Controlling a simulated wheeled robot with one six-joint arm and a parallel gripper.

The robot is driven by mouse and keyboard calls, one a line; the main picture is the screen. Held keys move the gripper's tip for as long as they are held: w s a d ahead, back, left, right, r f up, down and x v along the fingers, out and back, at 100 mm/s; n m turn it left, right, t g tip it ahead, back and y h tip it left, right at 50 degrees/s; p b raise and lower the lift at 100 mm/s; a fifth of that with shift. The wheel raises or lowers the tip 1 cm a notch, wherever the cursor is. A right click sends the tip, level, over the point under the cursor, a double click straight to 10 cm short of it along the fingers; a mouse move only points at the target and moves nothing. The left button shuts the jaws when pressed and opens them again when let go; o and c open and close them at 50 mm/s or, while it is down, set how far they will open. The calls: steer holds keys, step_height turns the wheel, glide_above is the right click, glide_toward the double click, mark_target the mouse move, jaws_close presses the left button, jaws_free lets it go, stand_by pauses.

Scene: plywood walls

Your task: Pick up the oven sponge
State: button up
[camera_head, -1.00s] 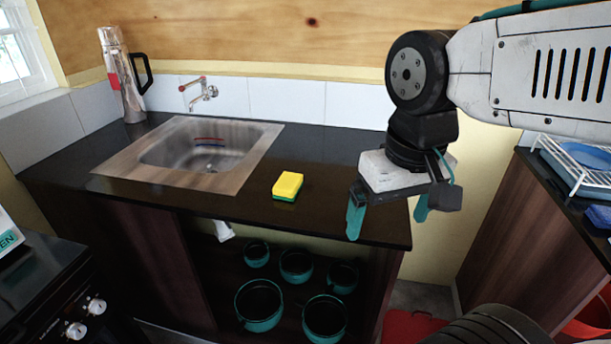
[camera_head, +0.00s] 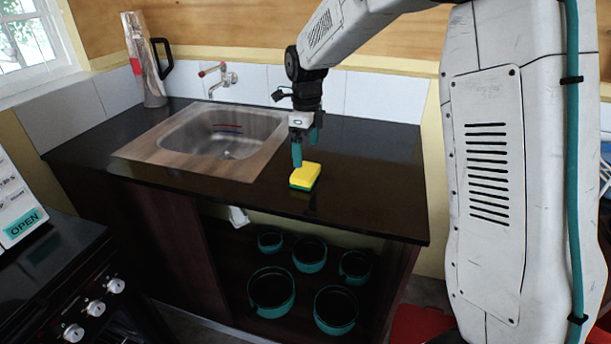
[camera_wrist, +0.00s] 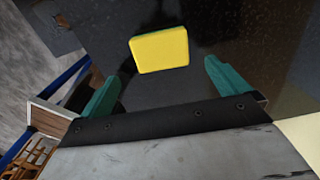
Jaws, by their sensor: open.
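The sponge, yellow on top with a green underside, lies flat on the black countertop (camera_head: 375,190) to the right of the sink in the head view (camera_head: 305,175). It also shows in the wrist view (camera_wrist: 160,50), above the middle. My gripper (camera_head: 305,155) points down by the sponge, just behind or over it; I cannot tell the exact height. In the wrist view its two teal fingers (camera_wrist: 163,82) are wide apart, with the sponge beyond their tips and roughly between them. Nothing is held.
A metal sink (camera_head: 215,140) with a wall tap (camera_head: 222,80) is left of the sponge. Teal pots (camera_head: 271,290) sit on the shelf below. The counter right of the sponge is clear.

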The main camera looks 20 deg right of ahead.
mark_target(305, 170)
step_height(305, 170, down, 8)
steer(key=shift+w+f, duration=0.1)
steer(key=shift+w, duration=0.05)
steer(key=c, duration=0.9)
